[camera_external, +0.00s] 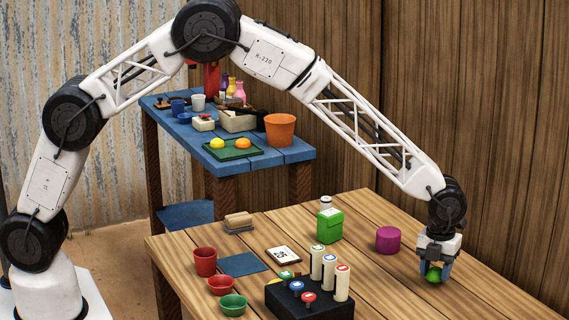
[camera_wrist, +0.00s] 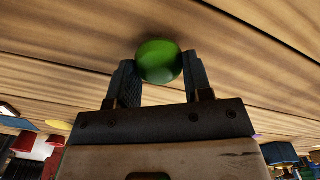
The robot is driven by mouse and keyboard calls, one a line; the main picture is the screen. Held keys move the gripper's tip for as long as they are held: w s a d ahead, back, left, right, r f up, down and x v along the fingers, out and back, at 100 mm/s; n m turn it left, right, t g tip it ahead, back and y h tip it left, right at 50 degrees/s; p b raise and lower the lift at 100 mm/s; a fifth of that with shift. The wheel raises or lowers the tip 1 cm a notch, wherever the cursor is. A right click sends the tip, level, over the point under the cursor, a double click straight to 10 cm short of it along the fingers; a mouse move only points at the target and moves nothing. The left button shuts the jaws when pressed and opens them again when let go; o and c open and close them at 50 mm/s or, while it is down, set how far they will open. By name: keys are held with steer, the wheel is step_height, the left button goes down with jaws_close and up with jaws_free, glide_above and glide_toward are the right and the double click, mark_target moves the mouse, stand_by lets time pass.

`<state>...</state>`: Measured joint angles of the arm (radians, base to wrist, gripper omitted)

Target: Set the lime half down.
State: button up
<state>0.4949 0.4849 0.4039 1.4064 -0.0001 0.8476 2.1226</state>
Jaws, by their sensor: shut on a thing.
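The green lime half (camera_external: 433,275) is between the fingers of my gripper (camera_external: 434,270) at the right side of the wooden table. In the wrist view the lime half (camera_wrist: 159,62) shows as a smooth green dome, held between the two dark fingertips of my gripper (camera_wrist: 158,80). My gripper is shut on it. It is low over the table boards; I cannot tell whether the lime half touches the wood. Its cut face is not visible.
A magenta cylinder (camera_external: 388,239) stands left of my gripper. A green box (camera_external: 330,225), a black block (camera_external: 309,300) with several posts and knobs, and red cups (camera_external: 205,261) stand further left. The wooden table (camera_external: 480,290) is bare around my gripper.

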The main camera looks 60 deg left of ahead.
mark_target(436, 269)
steer(key=shift+f, duration=0.7)
steer(key=shift+f, duration=0.1)
steer(key=o, duration=0.9)
step_height(436, 269, up, 12)
stand_by(0.7)
